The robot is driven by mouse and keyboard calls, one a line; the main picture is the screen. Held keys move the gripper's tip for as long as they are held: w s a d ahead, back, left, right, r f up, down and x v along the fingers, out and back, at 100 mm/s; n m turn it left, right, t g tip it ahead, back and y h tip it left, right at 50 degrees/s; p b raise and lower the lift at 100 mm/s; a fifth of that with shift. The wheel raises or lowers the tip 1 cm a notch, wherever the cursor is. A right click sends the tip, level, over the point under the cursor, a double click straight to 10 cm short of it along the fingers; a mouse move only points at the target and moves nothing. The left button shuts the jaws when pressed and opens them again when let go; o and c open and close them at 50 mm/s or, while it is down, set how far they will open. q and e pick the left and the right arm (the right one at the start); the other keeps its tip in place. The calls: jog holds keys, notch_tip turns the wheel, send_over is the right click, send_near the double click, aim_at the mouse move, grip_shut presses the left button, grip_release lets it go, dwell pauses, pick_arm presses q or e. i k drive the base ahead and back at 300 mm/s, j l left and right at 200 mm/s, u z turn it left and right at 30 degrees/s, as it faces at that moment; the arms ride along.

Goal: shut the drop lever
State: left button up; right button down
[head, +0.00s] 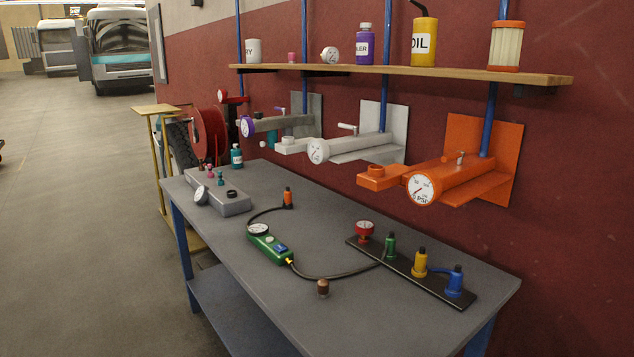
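No part is plainly marked as the drop lever. Three wall-mounted cylinder units with gauges stand above the bench, each with a small handle on top. The orange unit (445,184) has a short metal handle (461,157) that looks near upright. The white unit (355,148) has a pale handle (347,127) lying roughly level. The purple-gauged unit (280,122) at the back has a small purple handle (281,110). A yellow lever-like tip (289,262) shows on the green gauge device (268,244) on the bench. Neither of my grippers is in view.
The grey bench (300,315) carries a black strip (408,270) with coloured fittings, a brown knob (323,287), a hose and a grey gauge box (230,202). A wooden shelf (400,71) with bottles hangs above. The floor at left is open.

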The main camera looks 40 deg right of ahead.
aim_at(460, 153)
jog(key=z, duration=1.75)
